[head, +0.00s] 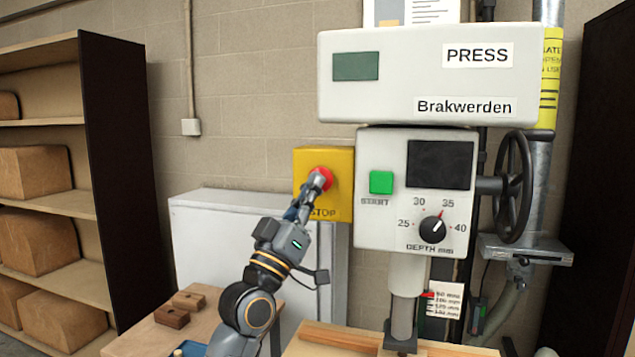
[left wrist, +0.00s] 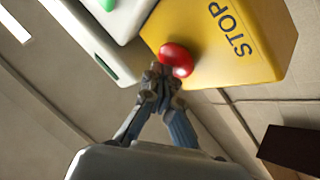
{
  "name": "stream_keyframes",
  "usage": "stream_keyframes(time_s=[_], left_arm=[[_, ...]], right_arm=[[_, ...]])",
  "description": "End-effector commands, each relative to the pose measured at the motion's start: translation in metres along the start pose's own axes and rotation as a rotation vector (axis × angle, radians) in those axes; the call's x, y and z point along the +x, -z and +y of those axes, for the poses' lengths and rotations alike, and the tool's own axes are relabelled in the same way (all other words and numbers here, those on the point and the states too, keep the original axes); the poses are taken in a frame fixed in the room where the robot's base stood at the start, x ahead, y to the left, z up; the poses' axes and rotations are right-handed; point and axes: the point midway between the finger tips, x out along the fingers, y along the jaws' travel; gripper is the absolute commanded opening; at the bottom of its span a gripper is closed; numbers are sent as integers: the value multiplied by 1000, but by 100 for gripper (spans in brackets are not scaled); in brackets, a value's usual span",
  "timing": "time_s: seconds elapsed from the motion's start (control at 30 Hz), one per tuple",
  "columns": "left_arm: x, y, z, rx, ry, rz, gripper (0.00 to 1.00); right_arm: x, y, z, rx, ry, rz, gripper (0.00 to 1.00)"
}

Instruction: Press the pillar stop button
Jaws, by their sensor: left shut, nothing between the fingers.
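The red stop button (head: 327,174) sits on a yellow box (head: 311,160) marked STOP, on the left side of the press. The red dome also shows in the left wrist view (left wrist: 176,58), on the yellow STOP face (left wrist: 232,62). My left gripper (head: 317,182) is shut and empty, with its fingertips right at the button, covering part of it. In the left wrist view the closed fingertips (left wrist: 157,72) meet the dome's edge. I cannot tell whether they touch it or whether the button is pushed in. My right gripper is not in view.
The press head (head: 417,190) carries a green START button (head: 381,182) and a depth dial (head: 431,227) right of the yellow box. A handwheel (head: 514,188) stands farther right. A wooden table (head: 150,338) with brown blocks (head: 188,300) is at lower left, before a white cabinet (head: 205,240).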

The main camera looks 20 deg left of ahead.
Motion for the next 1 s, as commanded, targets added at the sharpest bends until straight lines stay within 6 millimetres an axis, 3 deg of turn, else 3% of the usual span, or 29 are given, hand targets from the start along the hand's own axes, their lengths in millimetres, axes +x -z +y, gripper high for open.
stream_keyframes(time_s=[1.0], left_arm=[[-16, 12, 12, -1, 0, 0, 0]], right_arm=[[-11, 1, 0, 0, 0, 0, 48]])
